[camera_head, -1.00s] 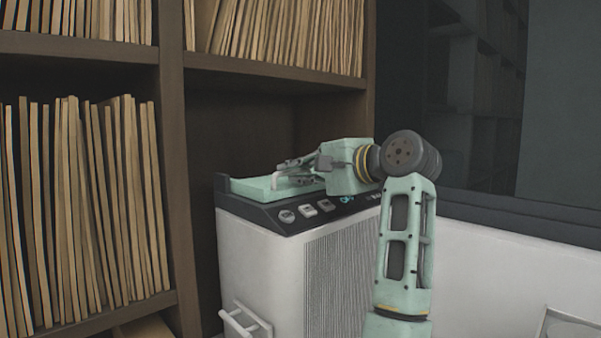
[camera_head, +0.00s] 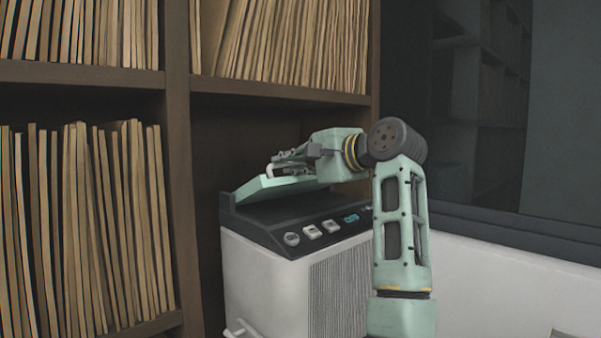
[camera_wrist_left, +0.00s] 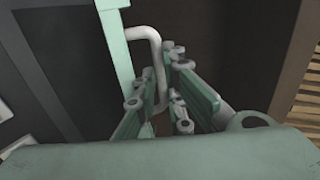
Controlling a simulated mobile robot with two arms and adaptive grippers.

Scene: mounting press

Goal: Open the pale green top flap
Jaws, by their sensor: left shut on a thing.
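The pale green top flap (camera_head: 262,188) of the white machine (camera_head: 268,275) is tilted up, its front edge raised above the dark top. In the left wrist view the flap shows as a pale green strip (camera_wrist_left: 118,55) with a white bar handle (camera_wrist_left: 150,36) on it. My left gripper (camera_head: 280,168) is shut on the handle at the flap's raised edge; its fingers (camera_wrist_left: 168,95) hide part of the handle. My right gripper is not in view.
A dark control panel with several buttons (camera_head: 312,232) runs along the machine's front top edge. A wooden shelf of files (camera_head: 85,215) stands close on the left and behind. A white surface (camera_head: 500,275) lies to the right.

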